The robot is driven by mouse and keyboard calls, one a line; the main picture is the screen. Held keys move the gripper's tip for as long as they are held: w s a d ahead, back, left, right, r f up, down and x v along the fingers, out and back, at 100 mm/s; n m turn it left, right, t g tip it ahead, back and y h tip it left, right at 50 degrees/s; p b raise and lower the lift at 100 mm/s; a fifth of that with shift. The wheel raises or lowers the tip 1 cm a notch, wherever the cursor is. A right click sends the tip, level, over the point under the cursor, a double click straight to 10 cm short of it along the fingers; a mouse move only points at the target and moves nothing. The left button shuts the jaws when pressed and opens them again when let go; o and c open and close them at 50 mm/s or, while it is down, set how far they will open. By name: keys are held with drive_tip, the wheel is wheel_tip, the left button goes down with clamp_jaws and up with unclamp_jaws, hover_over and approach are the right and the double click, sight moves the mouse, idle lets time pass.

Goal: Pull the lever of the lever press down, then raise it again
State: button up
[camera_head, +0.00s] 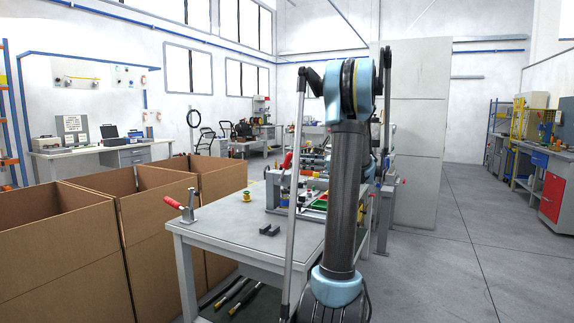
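A small upright metal device with a red-handled lever (187,208) stands at the left corner of the grey worktable (205,238). Its red handle slants up and out to the left. It looks like the lever press, but it is small in view. Another red handle (287,160) shows further back on the table, close to my arm, and its device is partly hidden. My arm rises in front of the table and covers part of its right side. My gripper cannot be made out; the far end of the arm is hidden behind its own links.
Open cardboard boxes (75,245) stand along the table's left side. A dark bracket-like part (269,230) and a small yellow-green part (247,196) lie on the tabletop. Fixtures and a green tray (319,205) crowd the back right. The floor (450,260) at right is clear.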

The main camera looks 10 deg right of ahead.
sight(288, 161)
drive_tip(key=x, duration=0.7)
drive_tip(key=shift+w+a, duration=0.15)
drive_tip(key=shift+a, duration=0.15)
drive_tip(key=shift+c, duration=0.6)
